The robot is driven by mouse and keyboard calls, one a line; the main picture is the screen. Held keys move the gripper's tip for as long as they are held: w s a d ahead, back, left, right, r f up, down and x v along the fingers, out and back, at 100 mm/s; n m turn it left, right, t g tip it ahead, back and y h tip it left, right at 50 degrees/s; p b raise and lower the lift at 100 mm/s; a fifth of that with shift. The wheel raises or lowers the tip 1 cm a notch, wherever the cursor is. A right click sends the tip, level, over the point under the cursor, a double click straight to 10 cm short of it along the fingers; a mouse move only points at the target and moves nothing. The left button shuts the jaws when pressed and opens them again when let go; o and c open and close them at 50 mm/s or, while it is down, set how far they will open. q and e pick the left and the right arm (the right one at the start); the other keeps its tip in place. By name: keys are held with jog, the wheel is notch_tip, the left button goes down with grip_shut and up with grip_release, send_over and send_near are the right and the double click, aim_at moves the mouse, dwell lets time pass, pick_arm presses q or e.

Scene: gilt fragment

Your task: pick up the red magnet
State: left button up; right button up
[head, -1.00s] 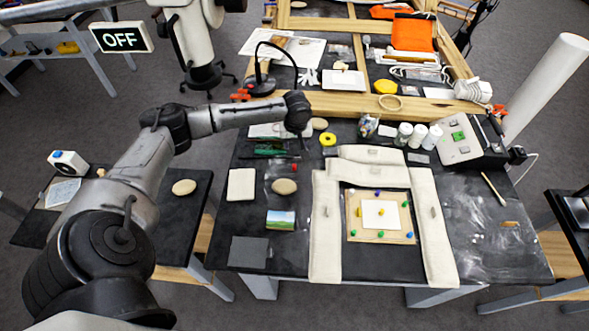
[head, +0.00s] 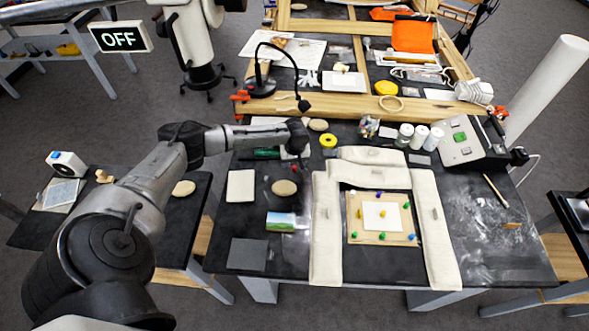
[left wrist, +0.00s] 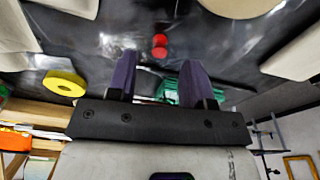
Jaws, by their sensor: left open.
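The red magnet (head: 294,168) is a small red piece on the black tabletop, just in front of my left gripper in the head view. In the left wrist view the red magnet (left wrist: 159,46) shows as two small red rounded parts, beyond the fingertips and roughly centred between them. My left gripper (left wrist: 160,75) is open, with two dark purple fingers apart and nothing between them. In the head view the left gripper (head: 296,153) hangs above the table, its fingers mostly hidden by the wrist. My right gripper is in neither view.
A yellow tape ring (head: 328,141) and a green object (head: 266,153) lie near the gripper. A round stone (head: 284,188), a cream pad (head: 241,186) and long cream weights (head: 326,225) around a pinned board (head: 354,230) lie nearer the front.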

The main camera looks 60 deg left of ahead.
aim_at(295, 167)
pick_arm(q)
jog(key=shift+w+a+f, duration=0.1)
jog(key=shift+f, duration=1.4)
jog(key=shift+c, duration=0.3)
grip_shut()
